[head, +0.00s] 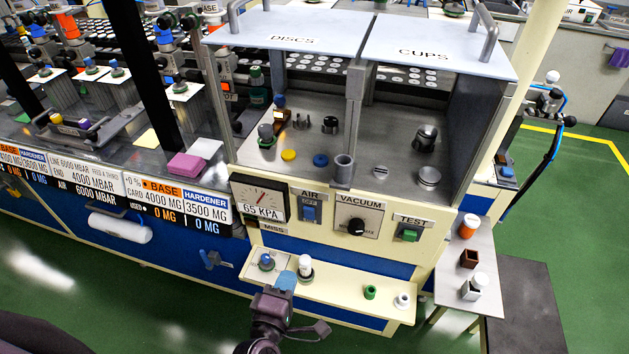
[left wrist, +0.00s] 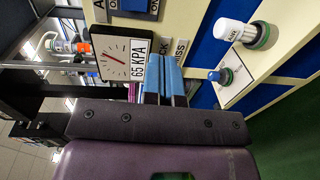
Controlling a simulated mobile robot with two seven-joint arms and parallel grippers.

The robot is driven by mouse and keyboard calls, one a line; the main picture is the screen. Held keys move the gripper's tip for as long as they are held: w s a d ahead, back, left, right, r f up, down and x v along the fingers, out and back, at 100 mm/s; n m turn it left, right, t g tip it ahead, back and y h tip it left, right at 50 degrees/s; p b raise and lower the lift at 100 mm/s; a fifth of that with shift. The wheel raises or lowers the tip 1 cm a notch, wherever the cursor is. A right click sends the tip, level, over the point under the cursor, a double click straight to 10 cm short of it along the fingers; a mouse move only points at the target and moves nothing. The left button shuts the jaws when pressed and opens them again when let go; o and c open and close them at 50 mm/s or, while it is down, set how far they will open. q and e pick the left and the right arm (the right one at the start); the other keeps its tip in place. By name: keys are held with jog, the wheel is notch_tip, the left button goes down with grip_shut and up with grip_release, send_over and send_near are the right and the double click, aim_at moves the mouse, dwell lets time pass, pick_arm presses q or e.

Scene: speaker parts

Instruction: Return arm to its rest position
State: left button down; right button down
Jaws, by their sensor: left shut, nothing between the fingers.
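My left gripper (head: 285,281) is at the bottom middle of the head view, in front of the cream shelf (head: 340,292). Its blue fingers (left wrist: 164,80) are close together and empty in the left wrist view. In both views they show close to a small blue-topped part (head: 266,262) on a white card and a white-capped part (head: 305,268). I cannot tell any contact with the shelf. The white-capped part (left wrist: 240,34) and the blue-topped part (left wrist: 217,76) lie right of the fingers in the wrist view. My right gripper is not in view.
A green ring (head: 370,292) and a white part (head: 402,301) stand farther right on the shelf. Above it are the pressure gauge (head: 261,198), a vacuum knob (head: 356,226) and a green test button (head: 409,235). A side table (head: 466,312) holds several small containers.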

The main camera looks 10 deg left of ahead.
pick_arm(q)
jog(key=s+a+f+m+g, duration=0.2)
jog(key=s+a+m, duration=0.2)
jog(key=m, duration=0.5)
jog(key=s+a+f+m+g, duration=0.2)
jog(key=s+a+m+g, duration=0.1)
jog(key=a+m, duration=0.6)
jog(key=shift+s+a+f+m+g+y, duration=0.2)
jog(key=shift+s+f+m+g+y, duration=0.15)
jog(key=shift+s, duration=0.5)
jog(key=shift+f, duration=0.1)
